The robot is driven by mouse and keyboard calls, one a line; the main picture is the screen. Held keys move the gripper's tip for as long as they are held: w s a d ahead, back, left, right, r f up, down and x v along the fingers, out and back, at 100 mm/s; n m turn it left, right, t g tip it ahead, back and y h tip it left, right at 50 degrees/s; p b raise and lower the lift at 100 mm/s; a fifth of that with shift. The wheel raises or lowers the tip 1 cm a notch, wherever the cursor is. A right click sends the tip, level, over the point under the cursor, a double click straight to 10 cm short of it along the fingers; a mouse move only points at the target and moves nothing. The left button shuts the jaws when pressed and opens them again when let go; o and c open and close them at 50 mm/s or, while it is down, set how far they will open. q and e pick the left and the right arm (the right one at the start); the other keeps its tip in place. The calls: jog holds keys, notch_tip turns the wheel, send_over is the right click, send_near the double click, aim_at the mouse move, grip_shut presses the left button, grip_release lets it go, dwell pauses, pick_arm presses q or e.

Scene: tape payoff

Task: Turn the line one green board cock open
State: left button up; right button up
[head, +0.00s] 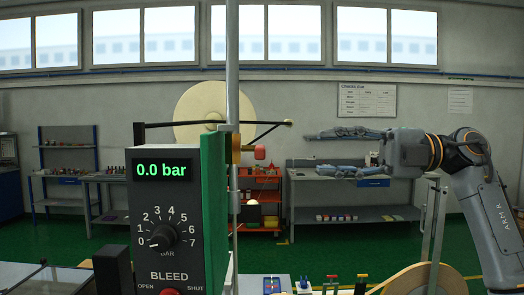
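The green board (213,210) stands left of centre, seen nearly edge-on, so most of its face is hidden. Small brass-coloured (236,155) and red (259,152) parts stick out on its right side. I cannot tell whether either is the line one cock or how its handle stands. A black panel (170,205) on the board's left reads 0.0 bar, with a 0–7 dial and a BLEED label. My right gripper (312,135) reaches in from the right, pointing left, well apart from the board. My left gripper is out of view.
A grey post (232,60) rises beside the board. A large cream disc (203,105) and a thin dark bar are behind it. A tan roll (425,279) and several small coloured parts are at the bottom right. Workbenches (350,175) line the back wall.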

aim_at(260, 146)
jog(key=shift+s+a+r+p, duration=0.1)
jog(key=shift+a+p, duration=1.5)
jog(key=shift+a, duration=4.35)
jog(key=shift+c, duration=0.2)
grip_shut()
